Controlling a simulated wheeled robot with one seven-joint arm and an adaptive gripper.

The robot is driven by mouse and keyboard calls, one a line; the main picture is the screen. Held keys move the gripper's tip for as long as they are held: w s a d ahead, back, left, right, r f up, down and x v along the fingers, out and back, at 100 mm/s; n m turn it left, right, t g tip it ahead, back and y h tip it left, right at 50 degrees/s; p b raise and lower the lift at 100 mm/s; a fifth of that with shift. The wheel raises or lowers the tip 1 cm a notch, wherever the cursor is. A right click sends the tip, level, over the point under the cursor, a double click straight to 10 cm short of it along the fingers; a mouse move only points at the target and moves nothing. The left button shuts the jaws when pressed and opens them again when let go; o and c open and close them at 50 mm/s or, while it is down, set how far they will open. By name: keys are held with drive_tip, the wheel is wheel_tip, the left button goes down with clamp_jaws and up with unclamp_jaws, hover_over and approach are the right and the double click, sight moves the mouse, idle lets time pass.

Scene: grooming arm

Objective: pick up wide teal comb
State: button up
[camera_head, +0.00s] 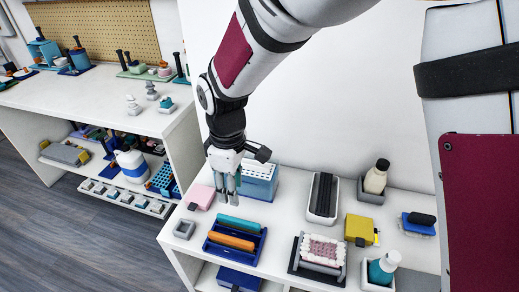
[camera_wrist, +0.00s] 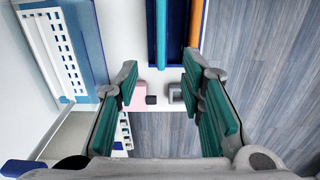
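A wide teal bar, which looks like the teal comb (camera_head: 239,223), lies in a dark blue tray (camera_head: 213,248) on the white tabletop, beside an orange bar (camera_head: 232,242). My gripper (camera_head: 226,196) points down above the table, behind the tray in the head view. In the wrist view its two teal-padded fingers (camera_wrist: 169,105) are wide apart with nothing between them.
A blue box with a white slotted top (camera_head: 260,180) stands close to my gripper. A pink block (camera_head: 202,197) and a small grey square holder (camera_head: 185,229) sit near the table's left edge. A white tray with black bars (camera_head: 323,195) stands to the right.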

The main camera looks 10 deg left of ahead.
sight(236, 219)
wheel_tip(236, 219, down, 14)
drive_tip(key=shift+f, duration=0.1)
clamp_jaws()
idle(0.6)
